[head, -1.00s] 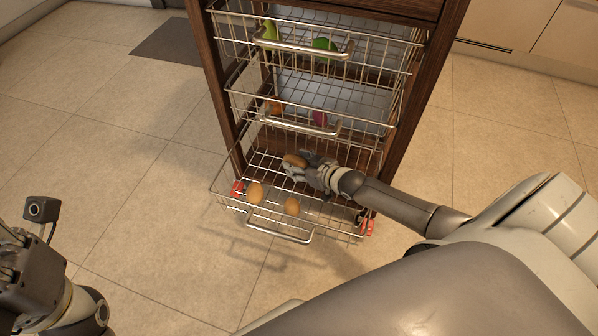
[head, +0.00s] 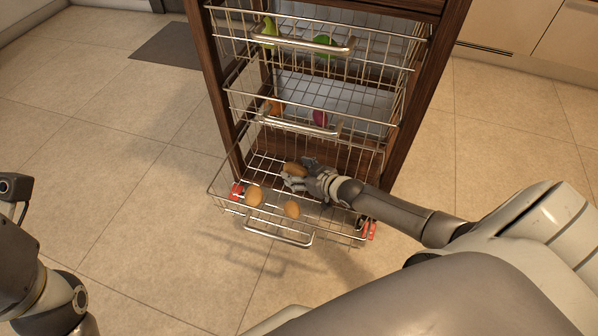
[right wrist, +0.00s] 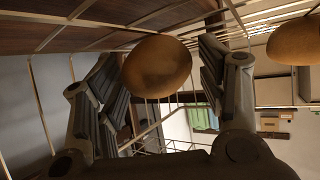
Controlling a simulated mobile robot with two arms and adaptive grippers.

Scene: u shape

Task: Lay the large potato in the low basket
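A brown potato (head: 295,169) is at the fingers of my right gripper (head: 292,177), inside the pulled-out low basket (head: 276,238). In the right wrist view the potato (right wrist: 157,62) lies between the two fingertips, with narrow gaps showing beside it. The right gripper (right wrist: 160,75) looks open around it, low over the wire floor. I cannot tell for sure that the potato rests on the wires. Two more potatoes, one at the left (head: 254,196) and one at the right (head: 291,209), lie at the basket's front. My left arm shows at the left edge; its fingers are not visible.
Two wire baskets, an upper one (head: 318,46) and a middle one (head: 300,124), hang above in the wooden cabinet (head: 428,95). They hold green, orange and pink produce. A dark mat (head: 168,46) lies behind at the left. The tiled floor around is clear.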

